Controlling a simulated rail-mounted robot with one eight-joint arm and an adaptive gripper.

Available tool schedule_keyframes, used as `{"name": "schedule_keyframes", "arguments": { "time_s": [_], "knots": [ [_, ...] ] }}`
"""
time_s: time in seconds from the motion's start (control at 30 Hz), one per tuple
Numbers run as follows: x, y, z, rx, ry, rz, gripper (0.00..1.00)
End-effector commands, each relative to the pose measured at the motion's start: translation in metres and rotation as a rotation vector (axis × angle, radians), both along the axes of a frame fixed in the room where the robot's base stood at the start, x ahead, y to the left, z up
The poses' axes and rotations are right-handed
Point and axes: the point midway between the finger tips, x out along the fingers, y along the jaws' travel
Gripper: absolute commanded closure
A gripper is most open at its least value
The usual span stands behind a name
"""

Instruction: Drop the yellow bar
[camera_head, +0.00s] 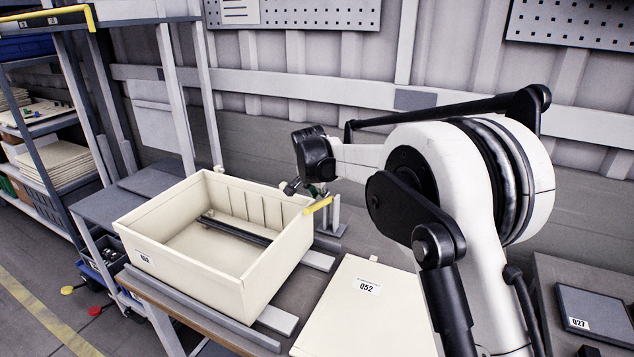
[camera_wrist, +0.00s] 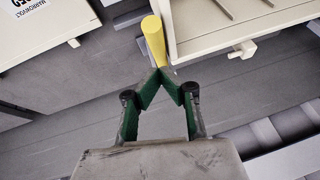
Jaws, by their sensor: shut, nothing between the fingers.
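A short yellow bar (camera_head: 319,205) is at the right rim of the cream bin, just below my gripper. In the wrist view the yellow bar (camera_wrist: 154,40) stands straight beyond my fingertips, beside the bin's edge. My gripper (camera_head: 317,190) is at the bin's right side. In the wrist view its green-padded fingers (camera_wrist: 161,75) converge to a point at the bar's near end. The gripper is shut with no bar between its fingers; whether the tips touch the bar is unclear.
The cream bin (camera_head: 203,279) stands open on the workbench with dark rods (camera_head: 235,230) inside. A flat cream lid labelled 052 (camera_head: 350,310) lies right of it. A shelf rack (camera_head: 70,130) with a yellow rail (camera_head: 50,13) stands at the left. A grey box 027 (camera_head: 595,312) is far right.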

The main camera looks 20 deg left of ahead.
Motion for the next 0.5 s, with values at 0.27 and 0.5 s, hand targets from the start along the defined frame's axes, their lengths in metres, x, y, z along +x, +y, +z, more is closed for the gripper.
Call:
{"name": "schedule_keyframes", "arguments": {
  "time_s": [0.27,0.5],
  "knots": [
    [-0.007,0.005,-0.02,0.0,0.0,0.0,1.0],
    [-0.007,0.005,-0.022,0.0,0.0,0.0,1.0]
  ]
}}
